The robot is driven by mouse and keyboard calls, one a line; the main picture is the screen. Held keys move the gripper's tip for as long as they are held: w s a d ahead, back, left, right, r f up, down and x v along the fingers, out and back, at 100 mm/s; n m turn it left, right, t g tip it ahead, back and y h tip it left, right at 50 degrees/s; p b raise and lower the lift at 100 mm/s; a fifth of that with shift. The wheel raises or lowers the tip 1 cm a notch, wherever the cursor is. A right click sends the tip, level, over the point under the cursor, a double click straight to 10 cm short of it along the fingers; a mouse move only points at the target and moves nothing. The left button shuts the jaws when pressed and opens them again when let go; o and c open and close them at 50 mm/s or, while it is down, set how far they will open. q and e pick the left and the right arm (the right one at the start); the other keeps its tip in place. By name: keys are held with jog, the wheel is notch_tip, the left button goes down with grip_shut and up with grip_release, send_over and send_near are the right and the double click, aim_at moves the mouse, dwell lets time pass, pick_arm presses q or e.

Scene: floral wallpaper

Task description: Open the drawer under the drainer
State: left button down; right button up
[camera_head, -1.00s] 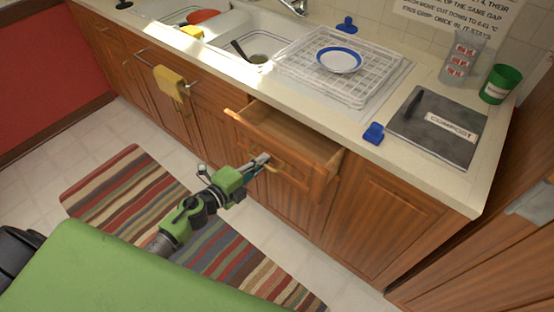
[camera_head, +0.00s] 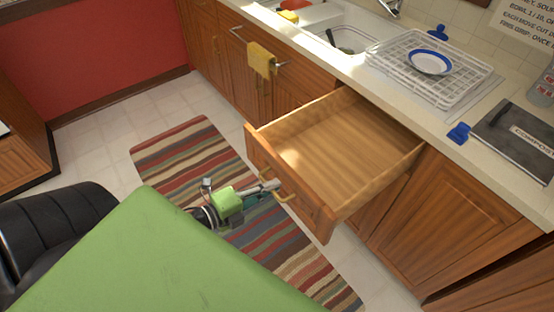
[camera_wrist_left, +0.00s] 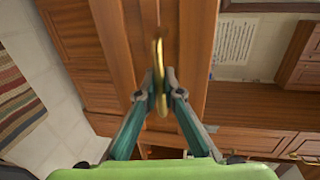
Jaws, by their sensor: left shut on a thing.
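The wooden drawer (camera_head: 345,150) under the drainer is pulled well out of the counter, and its inside looks empty. The white drainer (camera_head: 425,72) stands on the counter above it with a blue-rimmed plate (camera_head: 430,62) in it. My left gripper (camera_head: 272,187) is at the drawer front, shut on the brass handle (camera_head: 286,197). In the left wrist view the two fingertips (camera_wrist_left: 161,88) close around the handle (camera_wrist_left: 158,60). My right gripper is not in view.
A yellow towel (camera_head: 261,59) hangs from a bar on the cabinets to the left. A striped rug (camera_head: 180,150) lies on the floor.

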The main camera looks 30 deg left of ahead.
pick_arm(q)
jog(key=shift+s+a, duration=0.15)
jog(key=shift+s, duration=0.2)
jog(key=c, duration=2.2)
grip_release()
jog(key=shift+o, duration=0.2)
jog(key=v, duration=1.2)
